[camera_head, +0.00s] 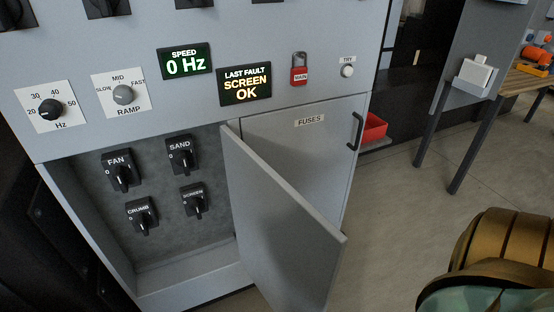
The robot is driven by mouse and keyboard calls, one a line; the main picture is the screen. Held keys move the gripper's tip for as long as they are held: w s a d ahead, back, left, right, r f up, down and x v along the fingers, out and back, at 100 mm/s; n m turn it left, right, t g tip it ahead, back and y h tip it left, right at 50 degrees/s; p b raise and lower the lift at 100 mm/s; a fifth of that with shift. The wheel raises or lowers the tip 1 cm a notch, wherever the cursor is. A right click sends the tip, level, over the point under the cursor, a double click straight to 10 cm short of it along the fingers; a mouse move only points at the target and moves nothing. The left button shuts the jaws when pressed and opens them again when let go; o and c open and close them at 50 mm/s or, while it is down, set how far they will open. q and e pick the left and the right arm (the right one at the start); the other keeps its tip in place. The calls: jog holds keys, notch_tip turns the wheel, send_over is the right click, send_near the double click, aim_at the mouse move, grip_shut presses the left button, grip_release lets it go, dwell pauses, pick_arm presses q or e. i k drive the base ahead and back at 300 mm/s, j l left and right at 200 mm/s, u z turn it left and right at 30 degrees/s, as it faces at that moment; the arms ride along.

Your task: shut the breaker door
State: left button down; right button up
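The breaker door (285,225) is a plain grey panel. It stands swung open, hinged at the middle of the cabinet beside the fuses door, with its free edge toward me at the lower right. The open breaker compartment (165,235) to its left shows black rotary switches labelled FAN (122,172), SAND (181,156), CRUMB (141,215) and SCREEN (193,200). Neither my left nor my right gripper shows in the view.
The fuses door (300,145) with a black handle (355,131) is shut behind the open door. A red bin (373,130) and a legged stand (470,85) are at right. A brown and green rounded object (505,255) fills the lower right. Floor between is clear.

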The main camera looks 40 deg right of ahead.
aim_at(293, 254)
jog(key=l+u, duration=0.1)
jog(key=l, duration=0.45)
jog(key=k+l+u, duration=0.1)
jog(key=l, duration=0.5)
jog(key=l+u, duration=0.15)
jog(key=l, duration=0.4)
jog(key=k+l+u, duration=0.1)
jog(key=l, duration=0.45)
jog(key=k+j, duration=0.1)
jog(key=j, duration=0.15)
jog(key=k+j+u, duration=0.1)
jog(key=j, duration=0.15)
